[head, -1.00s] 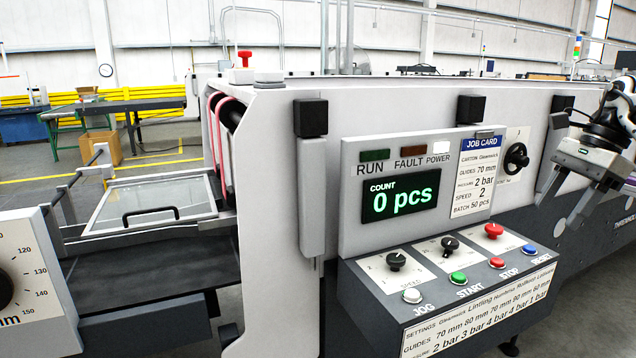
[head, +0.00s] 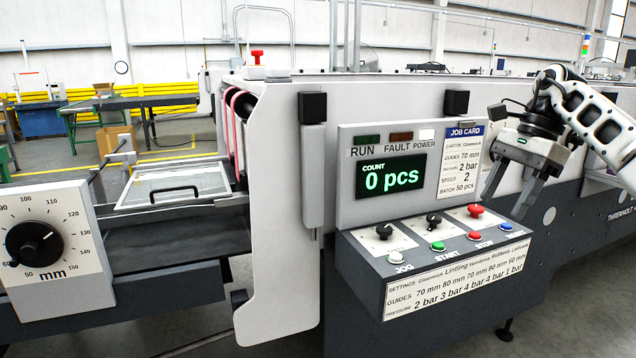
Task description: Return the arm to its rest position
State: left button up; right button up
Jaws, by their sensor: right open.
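My right gripper (head: 508,202) is at the right of the head view, on an arm that comes in from the right edge. Its two fingers point down and stand apart, with nothing between them. It hangs in front of the machine's side panel, right of the job card (head: 461,162), and hides the part of the panel behind it. Its fingertips look near the right end of the control panel (head: 364,263) in the picture; I cannot tell the gap in depth. My left gripper is not in view.
The folder gluer's console has a display (head: 391,177) reading 0 pcs, a red mushroom button (head: 475,210), knobs and coloured push buttons. A dial in mm (head: 35,245) is at the left. A guard window (head: 175,187) with a black handle lies behind it. Open floor shows at the back left.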

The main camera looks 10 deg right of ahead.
jog(key=w+a+n, duration=0.2)
jog(key=w+a, duration=0.1)
jog(key=a, duration=0.5)
jog(key=s+a+f+m+t+y, duration=0.2)
jog(key=a+f+m+t+y, duration=0.3)
jog(key=a+f+m+y, duration=1.2)
jog(key=s+d+f+m+t+h, duration=0.2)
jog(key=s+d+f+m+h, duration=0.3)
jog(key=s+f+m+h, duration=0.75)
jog(key=s+d+f+m+t+h, duration=0.2)
jog(key=s+d+f+m+h, duration=0.35)
jog(key=s+f+m, duration=1.1)
jog(key=w+a+r+m, duration=0.1)
jog(key=w+a+m, duration=0.1)
jog(key=a+m, duration=0.2)
jog(key=w+a+r+m+t, duration=0.1)
jog(key=a+m, duration=0.3)
jog(key=a, duration=0.4)
jog(key=shift+w+r+h, duration=0.3)
jog(key=shift+w+r, duration=0.15)
jog(key=shift+r, duration=0.05)
